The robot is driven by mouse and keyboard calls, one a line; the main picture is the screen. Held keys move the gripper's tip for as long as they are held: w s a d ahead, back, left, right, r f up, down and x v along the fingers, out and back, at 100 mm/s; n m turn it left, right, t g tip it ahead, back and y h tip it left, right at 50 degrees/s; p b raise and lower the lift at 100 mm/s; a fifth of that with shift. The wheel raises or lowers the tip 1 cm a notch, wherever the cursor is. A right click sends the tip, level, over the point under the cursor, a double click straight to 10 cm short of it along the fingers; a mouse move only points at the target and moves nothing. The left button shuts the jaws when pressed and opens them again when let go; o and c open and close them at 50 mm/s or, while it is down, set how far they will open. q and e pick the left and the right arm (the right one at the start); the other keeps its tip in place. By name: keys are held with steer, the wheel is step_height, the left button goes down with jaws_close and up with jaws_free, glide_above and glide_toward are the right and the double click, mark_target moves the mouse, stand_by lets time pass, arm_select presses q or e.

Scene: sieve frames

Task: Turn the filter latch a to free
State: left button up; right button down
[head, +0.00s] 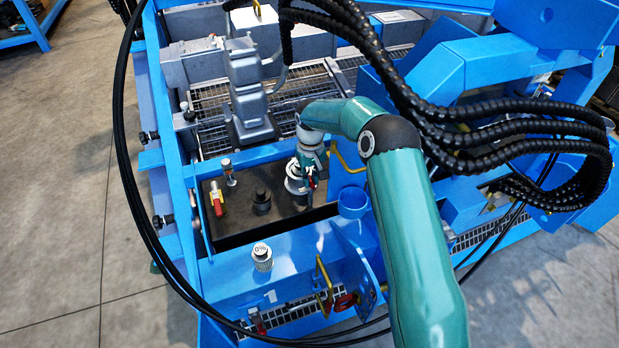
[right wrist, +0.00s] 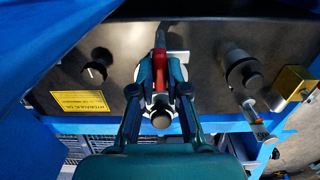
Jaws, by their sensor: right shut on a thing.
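My right gripper (right wrist: 160,85) reaches down to the dark tank top and is shut on a red lever (right wrist: 160,74), likely filter latch a. The lever lies between the fingertips in the right wrist view, against a pale metal fitting with a round dark cap (right wrist: 161,120). In the head view the right gripper (head: 312,168) is beside a whitish round filter head (head: 294,181), and the fingertips are hard to make out. No letter marks the latch. My left gripper is not in view.
On the dark tank top (head: 240,226) stand another red-handled valve (head: 217,198) and a black cap (head: 261,201). A silver gauge (head: 262,255) stands on the blue front beam. Blue frame parts and black hoses (head: 520,128) crowd the right side.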

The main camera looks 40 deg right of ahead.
steer(key=shift+w+r, duration=0.2)
steer(key=shift+w, duration=0.05)
steer(key=c, duration=1.3)
jaws_free()
steer(key=shift+o, duration=0.7)
steer(key=shift+s+f, duration=0.1)
steer(key=shift+f, duration=0.05)
step_height(320, 180, up, 12)
